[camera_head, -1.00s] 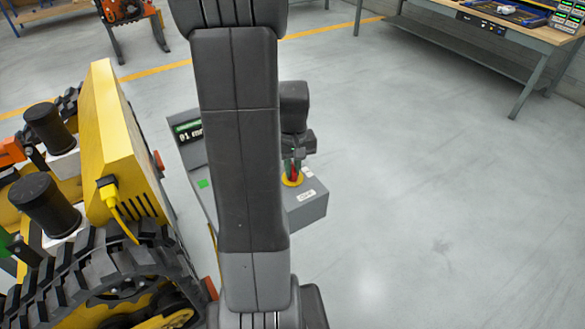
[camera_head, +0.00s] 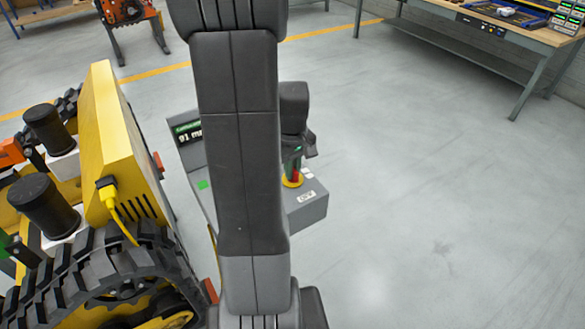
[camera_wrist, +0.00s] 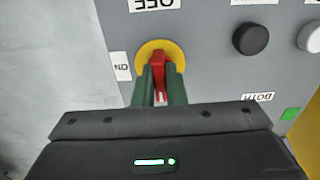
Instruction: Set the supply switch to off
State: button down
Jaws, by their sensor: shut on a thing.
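The supply switch is a red handle (camera_wrist: 158,62) on a round yellow plate (camera_wrist: 147,55), on the grey control box (camera_head: 308,214). In the wrist view, an upside-down OFF label (camera_wrist: 154,4) lies above the plate and an ON label (camera_wrist: 122,67) lies to its left. My gripper (camera_wrist: 158,84) is shut on the red handle, with one green finger on each side. The handle appears upright in that view, roughly in line with the OFF label. In the head view my arm hides much of the box, but the yellow plate (camera_head: 292,181) shows below my gripper.
Black (camera_wrist: 250,38) and white (camera_wrist: 311,37) knobs sit right of the switch in the wrist view. A yellow tracked carrier (camera_head: 118,150) stands close left of the box. A workbench (camera_head: 480,32) stands at the back right. The floor to the right is clear.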

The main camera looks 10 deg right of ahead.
jog(key=c, duration=1.5)
grip_release()
jog(key=shift+r, duration=0.1)
notch_tip(320, 180, up, 14)
jog(key=shift+f, duration=0.2)
jog(key=shift+f, duration=0.1)
notch_tip(320, 180, down, 14)
jog(key=shift+r, duration=0.15)
jog(key=shift+r, duration=0.15)
